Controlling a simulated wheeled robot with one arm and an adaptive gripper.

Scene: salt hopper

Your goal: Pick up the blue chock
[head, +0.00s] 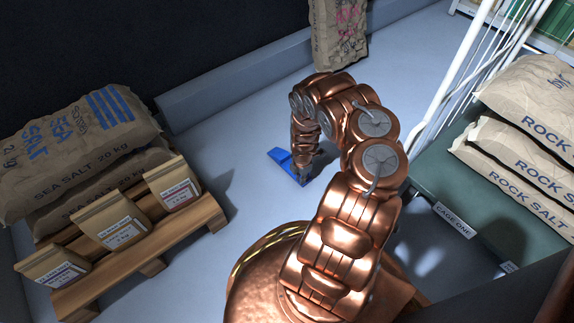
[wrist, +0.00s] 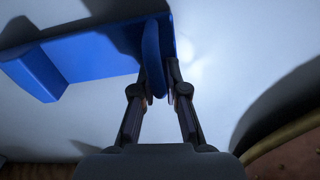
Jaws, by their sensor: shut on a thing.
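The blue chock (head: 283,158) is low at the floor in the head view, just left of my gripper (head: 304,178). In the wrist view the chock (wrist: 90,55) spans the upper left, with a broad flat face and a block-like foot at its left end. A rounded blue upright part at its right end sits between my gripper's fingers (wrist: 158,88). The fingers are shut on that part. In the head view my gripper hides part of the chock. I cannot tell whether the chock touches the floor.
A wooden pallet (head: 150,250) with sea salt sacks (head: 80,145) and small paper bags stands at left. Rock salt sacks (head: 525,145) lie on a green platform (head: 440,185) at right, beside white bars. A sack (head: 338,35) stands at the back. Floor (head: 225,130) around the chock is clear.

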